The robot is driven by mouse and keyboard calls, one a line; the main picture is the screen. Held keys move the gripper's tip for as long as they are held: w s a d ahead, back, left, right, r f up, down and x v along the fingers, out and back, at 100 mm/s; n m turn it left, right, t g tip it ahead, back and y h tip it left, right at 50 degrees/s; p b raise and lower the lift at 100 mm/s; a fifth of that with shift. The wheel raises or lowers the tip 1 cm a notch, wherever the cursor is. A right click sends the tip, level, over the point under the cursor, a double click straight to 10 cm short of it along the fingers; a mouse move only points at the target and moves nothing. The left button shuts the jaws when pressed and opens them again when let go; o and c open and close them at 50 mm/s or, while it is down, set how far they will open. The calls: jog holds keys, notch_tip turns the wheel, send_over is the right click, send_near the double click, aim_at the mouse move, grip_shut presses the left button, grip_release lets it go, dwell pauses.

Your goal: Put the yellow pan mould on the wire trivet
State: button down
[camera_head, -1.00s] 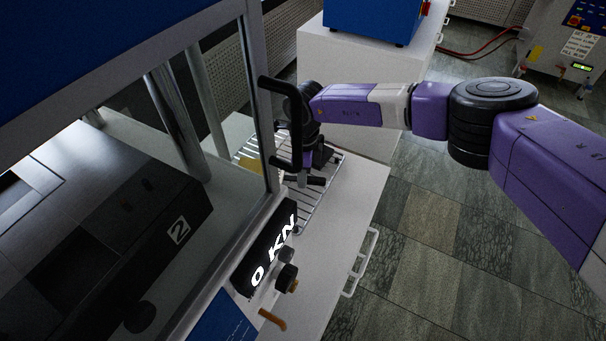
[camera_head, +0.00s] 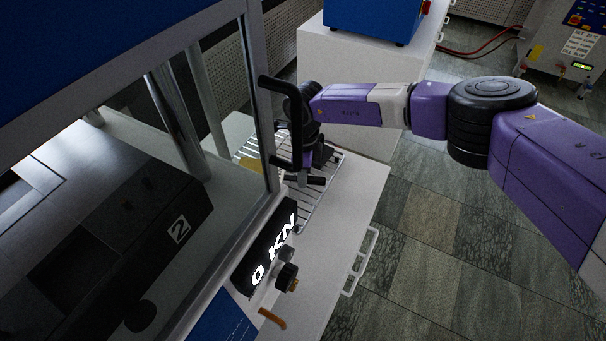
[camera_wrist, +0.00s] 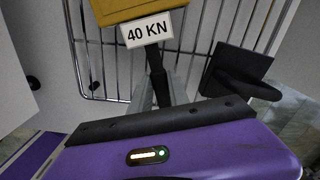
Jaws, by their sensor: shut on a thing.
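The yellow pan mould (camera_wrist: 122,10) is at the top of the wrist view, with a white "40 KN" tag and a dark handle running towards me. My gripper (camera_wrist: 160,90) is shut on that handle. In the head view the mould (camera_head: 251,164) shows partly behind the press frame, left of my gripper (camera_head: 306,178). The wire trivet (camera_head: 322,194) lies on the white bench top under my gripper, and its wires (camera_wrist: 205,38) show around and behind the mould in the wrist view. I cannot tell whether the mould touches the wires.
A press with a metal frame (camera_head: 258,95) and a "0 KN" display (camera_head: 270,250) stands close on the left. A knob (camera_head: 287,276) sits near the bench front. A black plate (camera_wrist: 238,72) is right of the handle in the wrist view. The floor on the right is open.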

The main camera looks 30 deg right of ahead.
jog(key=shift+f, duration=0.35)
jog(key=c, duration=1.2)
grip_release()
jog(key=shift+o, duration=0.2)
notch_tip(320, 180, up, 7)
jog(key=shift+f+b, duration=0.1)
jog(key=shift+b, duration=0.5)
jog(key=shift+s+d+r, duration=0.1)
jog(key=shift+r, duration=0.4)
